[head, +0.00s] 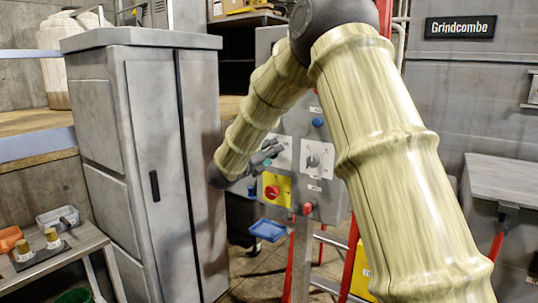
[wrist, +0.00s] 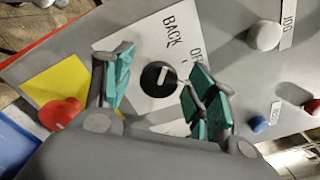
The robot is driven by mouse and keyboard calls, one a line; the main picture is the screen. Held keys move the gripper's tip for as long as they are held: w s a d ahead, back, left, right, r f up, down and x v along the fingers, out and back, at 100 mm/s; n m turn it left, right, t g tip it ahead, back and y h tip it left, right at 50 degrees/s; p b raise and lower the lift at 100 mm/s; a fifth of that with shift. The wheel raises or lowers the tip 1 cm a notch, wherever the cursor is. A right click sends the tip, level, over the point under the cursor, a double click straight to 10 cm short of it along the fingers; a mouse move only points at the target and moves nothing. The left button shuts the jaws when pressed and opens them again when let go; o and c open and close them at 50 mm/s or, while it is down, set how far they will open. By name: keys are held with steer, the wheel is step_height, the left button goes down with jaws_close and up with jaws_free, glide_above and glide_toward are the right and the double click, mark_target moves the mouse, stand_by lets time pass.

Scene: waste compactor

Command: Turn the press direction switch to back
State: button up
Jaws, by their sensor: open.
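The press direction switch is a round black knob (wrist: 158,79) with a white pointer line, on a white plate (wrist: 148,38) marked BACK and OFF. Any other marking is hidden by my gripper. The pointer's exact setting is hard to tell. In the wrist view my gripper (wrist: 157,68) is open, its teal-padded fingers on either side of the knob. I see a gap on the left; the right finger is very near the knob, and contact cannot be told. In the head view my gripper (head: 272,152) is at the left white plate (head: 284,160), covering most of it.
A yellow plate with a red knob (head: 272,191) sits just below. A second selector (head: 313,161) is to the right, a blue button (head: 317,122) above it. A white button (wrist: 264,35) labelled JOG shows in the wrist view. A grey cabinet (head: 150,130) stands left.

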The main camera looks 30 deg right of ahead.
steer(key=v, duration=1.2)
stand_by(0.4)
